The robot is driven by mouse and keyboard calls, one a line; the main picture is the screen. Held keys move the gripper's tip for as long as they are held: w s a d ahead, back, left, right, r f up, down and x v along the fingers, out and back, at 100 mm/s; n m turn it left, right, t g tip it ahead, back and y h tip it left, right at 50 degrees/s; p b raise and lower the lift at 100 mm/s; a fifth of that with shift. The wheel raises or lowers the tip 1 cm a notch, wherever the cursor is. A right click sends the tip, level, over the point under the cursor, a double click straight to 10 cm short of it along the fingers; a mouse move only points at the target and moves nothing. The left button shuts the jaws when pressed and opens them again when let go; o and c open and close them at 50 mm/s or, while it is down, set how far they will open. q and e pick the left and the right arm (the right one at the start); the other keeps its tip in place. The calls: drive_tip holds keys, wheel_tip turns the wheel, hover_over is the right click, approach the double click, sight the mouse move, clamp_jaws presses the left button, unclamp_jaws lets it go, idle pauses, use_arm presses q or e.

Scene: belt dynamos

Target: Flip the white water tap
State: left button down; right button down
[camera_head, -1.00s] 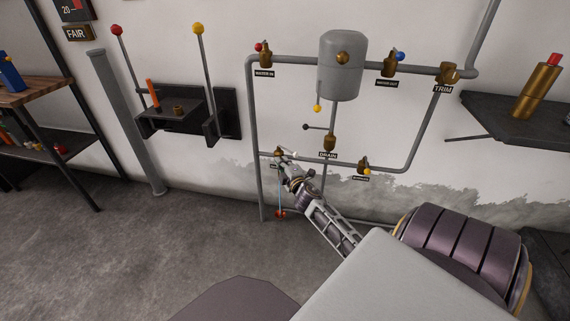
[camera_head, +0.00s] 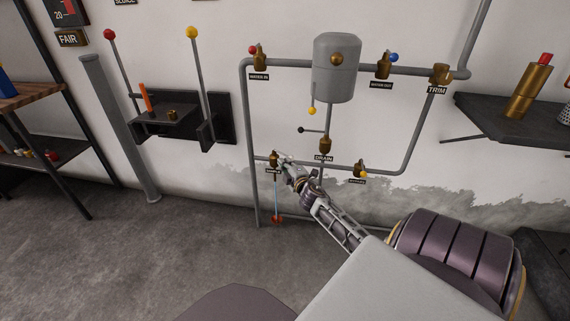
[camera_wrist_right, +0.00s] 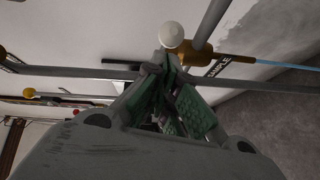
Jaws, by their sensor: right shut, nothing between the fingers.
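The white tap is the sample valve: a brass body (camera_head: 273,159) on the lower left pipe, with a white ball knob (camera_wrist_right: 171,35) that shows in the right wrist view. Its label reads SAMPLE. A thin pale blue stream (camera_head: 276,195) runs down from it; it also shows in the wrist view (camera_wrist_right: 270,63). My right gripper (camera_head: 284,160) is at the valve's right side. In the wrist view its fingertips (camera_wrist_right: 160,70) are shut and empty, just below the white knob; I cannot tell if they touch it. My left gripper is out of view.
Pipes (camera_head: 247,130) frame a grey tank (camera_head: 336,68) on the wall. Other valves are close by: drain (camera_head: 325,146) and one lower right (camera_head: 360,169). A lever bracket (camera_head: 185,115) is at left, a dark shelf (camera_head: 510,118) at right. An orange-red piece (camera_head: 277,219) is under the stream.

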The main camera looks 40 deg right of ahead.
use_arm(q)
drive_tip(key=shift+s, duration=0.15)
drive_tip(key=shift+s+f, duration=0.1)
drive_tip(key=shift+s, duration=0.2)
use_arm(e)
drive_tip(key=shift+d, duration=0.15)
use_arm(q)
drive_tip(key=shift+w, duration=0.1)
use_arm(e)
drive_tip(key=shift+d, duration=0.1)
